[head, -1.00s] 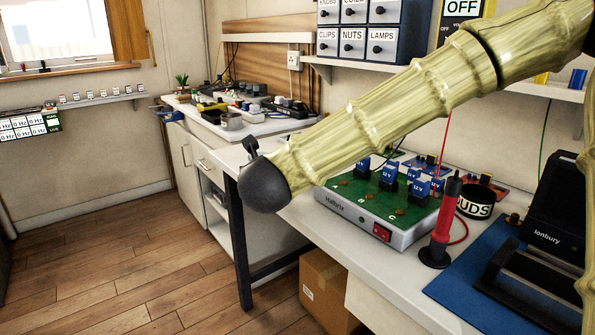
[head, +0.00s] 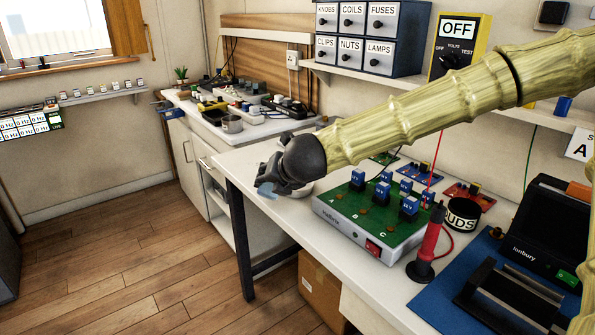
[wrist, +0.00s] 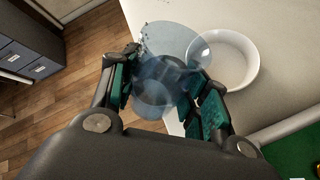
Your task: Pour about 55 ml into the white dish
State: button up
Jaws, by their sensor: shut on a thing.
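My gripper (wrist: 167,88) is shut on a clear bluish vessel (wrist: 165,45), with one finger pad on each side. The vessel has small marks on its side. Its liquid level and exact tilt are hard to tell. The white dish (wrist: 246,55) is a round shallow bowl on the pale bench, just right of the vessel in the wrist view; its near left edge is overlapped by the vessel. In the head view, my gripper (head: 275,178) is over the bench's far left corner, and the dish (head: 303,191) shows only partly behind it.
A green circuit board unit (head: 375,215) with blue parts stands right of the dish. A red probe (head: 428,243) and a black labelled ring (head: 462,213) are further right. The bench (head: 240,165) ends at its left edge, with wooden floor (head: 130,255) beyond. Another counter stands behind.

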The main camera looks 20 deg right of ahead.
jog(key=shift+w+d+r+p, duration=0.1)
jog(key=shift+d+r+p, duration=0.05)
jog(key=shift+r+p, duration=0.3)
jog(key=shift+w+d+r+p, duration=0.1)
jog(key=shift+r+p, duration=0.15)
jog(key=shift+r, duration=0.25)
jog(key=shift+d+m+y+p, duration=0.15)
jog(key=shift+m+y+p, duration=0.15)
jog(key=shift+y+p, duration=0.1)
jog(key=shift+f+g+p, duration=0.2)
jog(key=shift+g+p, duration=0.1)
jog(key=shift+w+d+m+y+p, duration=0.1)
jog(key=shift+m+y+p, duration=0.45)
jog(key=shift+p, duration=0.35)
jog(key=shift+f+g+y+p, duration=0.3)
jog(key=shift+g+p, duration=0.2)
jog(key=shift+p, duration=0.2)
jog(key=shift+r+m+y+p, duration=0.3)
jog(key=shift+m+y+p, duration=0.05)
jog(key=shift+p, duration=0.45)
jog(key=shift+r+g+y+p, duration=0.3)
jog(key=shift+r+y+p, duration=0.15)
jog(key=shift+p, duration=0.95)
jog(key=shift+f+m+p, duration=0.25)
jog(key=shift+m+p, duration=0.05)
